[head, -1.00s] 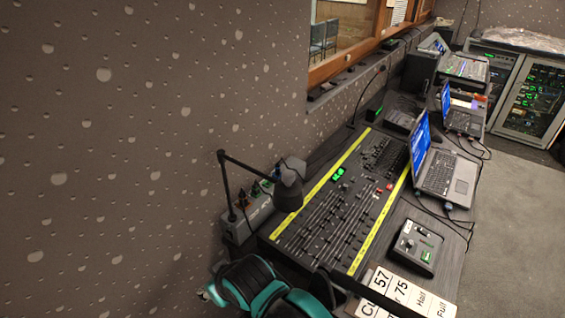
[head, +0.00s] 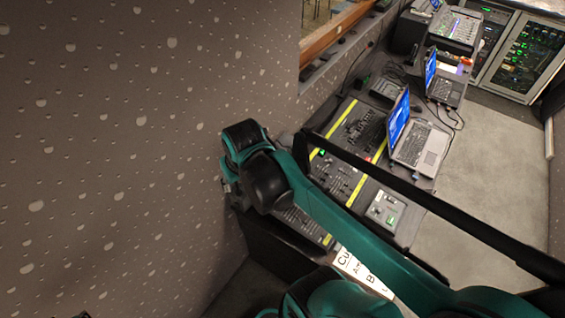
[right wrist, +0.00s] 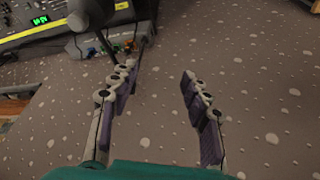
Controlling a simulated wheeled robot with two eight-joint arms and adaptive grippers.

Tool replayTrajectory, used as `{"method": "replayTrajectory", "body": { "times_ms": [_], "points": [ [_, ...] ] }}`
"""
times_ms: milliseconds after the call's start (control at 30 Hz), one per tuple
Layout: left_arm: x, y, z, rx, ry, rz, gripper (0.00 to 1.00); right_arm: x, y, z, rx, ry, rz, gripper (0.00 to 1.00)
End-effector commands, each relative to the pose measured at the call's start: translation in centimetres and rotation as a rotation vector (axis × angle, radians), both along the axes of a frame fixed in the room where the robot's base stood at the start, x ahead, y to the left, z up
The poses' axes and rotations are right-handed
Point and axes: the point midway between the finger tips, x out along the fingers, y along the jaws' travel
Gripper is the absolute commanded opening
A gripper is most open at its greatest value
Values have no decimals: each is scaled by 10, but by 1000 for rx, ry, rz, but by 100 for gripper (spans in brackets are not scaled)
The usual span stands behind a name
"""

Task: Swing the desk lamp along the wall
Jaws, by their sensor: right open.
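The black desk lamp shows in the right wrist view, with its dark head (right wrist: 90,14) at the top left, over the edge of the fader console. In the head view I cannot make the lamp out behind my arm. My right gripper (right wrist: 159,70) is open, with nothing between its fingers except the patterned wall behind. The lamp lies beyond and to the left of the fingers, apart from them. In the head view my right gripper (head: 230,186) is close to the wall, partly hidden by its own wrist. My left gripper is not in view.
The speckled wall (head: 110,150) fills the left side. The fader console (head: 350,142) with yellow strips, a small control box (head: 384,210), a laptop (head: 412,140) and lettered cards (head: 357,268) lie along the desk. Open carpet (head: 475,205) lies to the right.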

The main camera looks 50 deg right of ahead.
Motion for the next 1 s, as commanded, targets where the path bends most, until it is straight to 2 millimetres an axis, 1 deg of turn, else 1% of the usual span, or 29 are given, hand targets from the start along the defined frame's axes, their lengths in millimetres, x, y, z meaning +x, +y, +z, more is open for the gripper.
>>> {"method": "replayTrajectory", "body": {
  "times_ms": [33, 200, 300, 400, 500, 633, 900, 1000],
  "points": [
    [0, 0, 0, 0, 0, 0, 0, 3, -21, -2, 12, 40, -54, 47],
    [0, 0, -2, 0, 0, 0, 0, -2, -88, -17, 77, 187, -221, 47],
    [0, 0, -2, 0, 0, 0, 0, -10, -119, -26, 116, 255, -298, 47],
    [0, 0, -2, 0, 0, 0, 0, -16, -138, -33, 145, 297, -347, 47],
    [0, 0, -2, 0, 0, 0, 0, -19, -147, -37, 159, 317, -368, 47],
    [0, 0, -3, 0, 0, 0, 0, -20, -149, -49, 162, 323, -372, 47],
    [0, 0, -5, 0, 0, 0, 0, -20, -148, -93, 161, 321, -370, 47],
    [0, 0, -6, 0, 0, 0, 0, -19, -148, -105, 161, 321, -370, 47]
  ]
}}
